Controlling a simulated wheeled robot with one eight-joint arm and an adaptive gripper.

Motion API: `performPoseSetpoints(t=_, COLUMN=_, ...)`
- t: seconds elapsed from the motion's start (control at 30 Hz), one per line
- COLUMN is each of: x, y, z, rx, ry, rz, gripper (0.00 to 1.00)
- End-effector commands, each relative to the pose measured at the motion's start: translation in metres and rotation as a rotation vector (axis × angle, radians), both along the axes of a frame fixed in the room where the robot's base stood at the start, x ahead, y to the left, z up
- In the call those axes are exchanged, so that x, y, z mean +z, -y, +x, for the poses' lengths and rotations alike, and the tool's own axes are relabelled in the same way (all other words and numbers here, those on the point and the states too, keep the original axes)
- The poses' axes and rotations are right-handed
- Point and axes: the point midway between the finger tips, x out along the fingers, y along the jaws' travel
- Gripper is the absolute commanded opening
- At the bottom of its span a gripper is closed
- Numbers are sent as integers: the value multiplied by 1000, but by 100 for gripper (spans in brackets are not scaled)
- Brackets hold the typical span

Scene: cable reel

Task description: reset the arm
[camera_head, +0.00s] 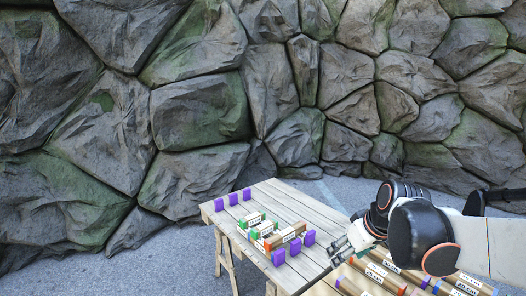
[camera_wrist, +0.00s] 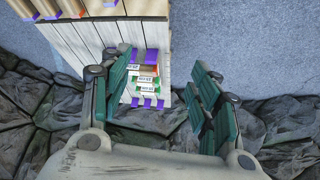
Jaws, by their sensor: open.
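My gripper (camera_head: 340,249) is at the right of the head view, over the right side of a wooden table (camera_head: 255,196), with my arm reaching in from the right edge. In the wrist view my gripper (camera_wrist: 164,64) is open, its two green-padded fingers wide apart with nothing between them. Past the fingers, the labelled blocks (camera_wrist: 142,82) and purple pieces on the table show well below. In the head view these labelled blocks (camera_head: 287,236) lie mid-table. Part of the table is hidden behind my arm.
Purple blocks stand at the far-left edge (camera_head: 233,199) and near the front (camera_head: 308,238) of the table. Several long labelled bars (camera_head: 372,279) lie at the lower right, below my arm. A rock wall (camera_head: 200,110) stands behind. Grey floor (camera_head: 180,262) is clear at left.

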Motion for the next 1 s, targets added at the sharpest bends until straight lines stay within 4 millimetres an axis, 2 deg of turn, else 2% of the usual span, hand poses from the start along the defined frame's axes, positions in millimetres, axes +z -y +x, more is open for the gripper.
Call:
performPoseSetpoints(t=0.1, x=17, y=-17, z=-30, rx=-41, ry=18, rz=9, gripper=56)
performPoseSetpoints(t=0.27, x=26, y=-25, z=-70, rx=-116, ry=40, rz=19, gripper=56)
performPoseSetpoints(t=0.6, x=13, y=-18, z=-153, rx=-295, ry=86, rz=34, gripper=56)
performPoseSetpoints(t=0.8, x=2, y=-13, z=-181, rx=-365, ry=110, rz=45, gripper=56)
performPoseSetpoints(t=1.0, x=0, y=-13, z=-185, rx=-377, ry=115, rz=47, gripper=56)
